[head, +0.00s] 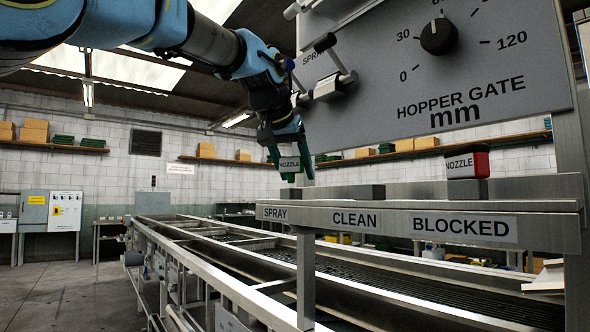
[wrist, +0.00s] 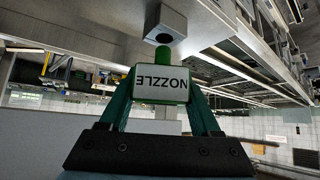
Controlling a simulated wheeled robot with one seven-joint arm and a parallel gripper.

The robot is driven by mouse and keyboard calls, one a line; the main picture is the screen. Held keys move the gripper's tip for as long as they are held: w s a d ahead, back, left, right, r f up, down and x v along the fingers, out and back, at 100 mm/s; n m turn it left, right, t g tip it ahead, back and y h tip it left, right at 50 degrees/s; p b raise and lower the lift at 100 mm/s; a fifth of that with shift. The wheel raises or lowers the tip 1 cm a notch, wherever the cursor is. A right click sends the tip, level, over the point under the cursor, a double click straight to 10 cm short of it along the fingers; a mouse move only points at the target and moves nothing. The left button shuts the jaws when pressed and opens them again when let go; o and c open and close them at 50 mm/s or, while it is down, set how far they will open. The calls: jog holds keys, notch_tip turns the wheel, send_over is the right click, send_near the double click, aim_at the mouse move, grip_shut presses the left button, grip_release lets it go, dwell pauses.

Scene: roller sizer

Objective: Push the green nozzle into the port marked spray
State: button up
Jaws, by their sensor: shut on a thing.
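My gripper (head: 286,155) is shut on the green nozzle (head: 290,164), which has a white NOZZLE label and a green tip. In the head view it hangs upright, tip down, above the left end of the shelf, over the SPRAY label (head: 275,213). In the wrist view the nozzle (wrist: 162,85) sits between both green fingers, and its tip points at a grey block with a dark round hole (wrist: 164,38). The tip looks close to the hole and outside it. The exact gap and alignment cannot be told.
A red nozzle (head: 480,163) stands in the block above the BLOCKED label (head: 460,228). A low grey block (head: 362,191) stands above the CLEAN label (head: 355,220). The hopper gate panel (head: 400,75), with levers and a dial, hangs close above the shelf.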

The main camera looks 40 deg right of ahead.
aim_at(292, 174)
jog(key=shift+f+b, duration=1.1)
jog(key=shift+f, duration=0.45)
jog(key=o, duration=1.4)
jog(key=b+v, duration=0.1)
jog(key=v, duration=1)
